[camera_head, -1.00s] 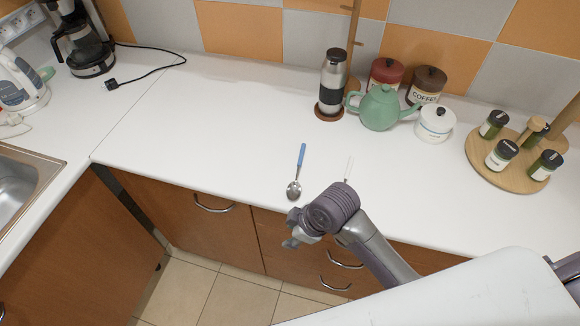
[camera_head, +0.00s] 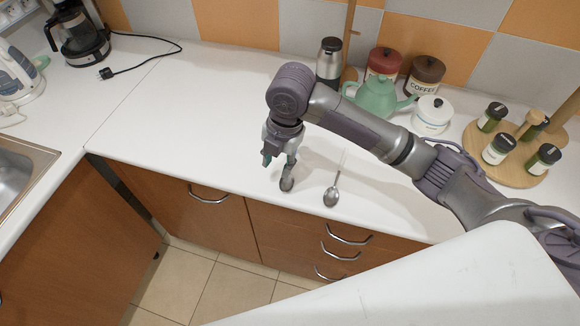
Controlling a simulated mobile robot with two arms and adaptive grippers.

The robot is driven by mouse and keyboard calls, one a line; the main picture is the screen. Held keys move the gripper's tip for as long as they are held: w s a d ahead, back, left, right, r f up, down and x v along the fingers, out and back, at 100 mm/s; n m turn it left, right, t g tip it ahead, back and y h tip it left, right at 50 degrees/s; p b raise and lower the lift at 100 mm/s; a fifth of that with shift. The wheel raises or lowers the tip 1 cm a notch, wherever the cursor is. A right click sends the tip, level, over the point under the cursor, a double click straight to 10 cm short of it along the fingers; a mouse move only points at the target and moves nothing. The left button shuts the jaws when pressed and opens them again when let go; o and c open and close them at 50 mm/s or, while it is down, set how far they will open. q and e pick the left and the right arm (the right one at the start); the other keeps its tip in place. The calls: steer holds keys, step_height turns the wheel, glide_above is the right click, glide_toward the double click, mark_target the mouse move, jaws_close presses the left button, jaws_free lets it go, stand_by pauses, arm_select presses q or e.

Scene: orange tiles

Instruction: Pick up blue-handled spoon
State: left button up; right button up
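The blue-handled spoon (camera_head: 287,184) lies on the white counter near its front edge. Its metal bowl shows, but its blue handle is hidden behind my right gripper. My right gripper (camera_head: 278,161) points down at the spoon, its fingers apart. I cannot tell whether the fingers touch the spoon or stand over its handle. My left gripper is not in view.
A second spoon with a pale handle (camera_head: 332,196) lies just to the right. Behind my arm stand a steel flask (camera_head: 329,60), a green teapot (camera_head: 376,98) and canisters (camera_head: 425,75). A round wooden board (camera_head: 516,176) holds jars.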

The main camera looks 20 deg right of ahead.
steer(key=w+d+r+n+h, duration=0.1)
steer(key=w+d+r+n, duration=0.3)
steer(key=d+r, duration=0.15)
steer(key=shift+g, duration=0.3)
steer(key=f, duration=0.2)
steer(key=f+p, duration=0.1)
steer(key=f, duration=0.4)
steer(key=shift+s+a+f+p, duration=0.2)
steer(key=shift+a+f+p, duration=0.1)
steer(key=shift+f, duration=0.1)
steer(key=f, duration=0.1)
steer(key=f+p, duration=0.2)
steer(key=f, duration=0.1)
steer(key=shift+w+a+f, duration=0.1)
steer(key=shift+w+a, duration=0.1)
steer(key=shift+a, duration=0.15)
steer(key=shift+f, duration=0.6)
jaws_close()
